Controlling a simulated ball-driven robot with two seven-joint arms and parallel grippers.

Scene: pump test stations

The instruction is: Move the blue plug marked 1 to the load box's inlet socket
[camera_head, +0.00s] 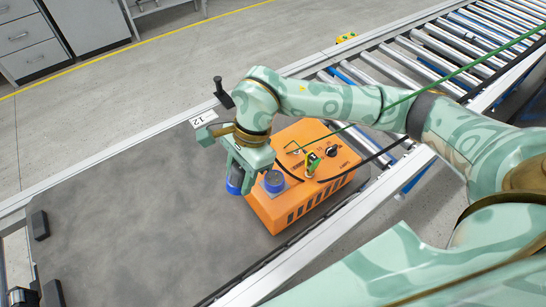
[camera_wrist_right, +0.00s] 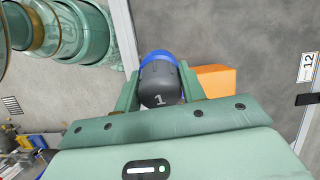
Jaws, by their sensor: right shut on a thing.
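My right gripper (camera_head: 236,172) is shut on the blue plug (camera_head: 234,186). In the right wrist view the plug (camera_wrist_right: 159,82) sits between the two fingers, with a dark grey body marked 1 and a blue end pointing away. The orange load box (camera_head: 291,212) stands on the grey conveyor bed, just right of the gripper. A blue-ringed round fitting (camera_head: 274,181) is on its top near the left end; I cannot read its label. The held plug is apart from this fitting, to its left. My left gripper is not in view.
The load box's top also has a yellow-green part (camera_head: 313,163), a black knob (camera_head: 331,151) and cables. A green cable crosses above the rollers (camera_head: 400,66). A black lever (camera_head: 222,92) and a 12 sign (camera_head: 203,118) are at the far rail. The grey bed (camera_head: 135,205) is clear at left.

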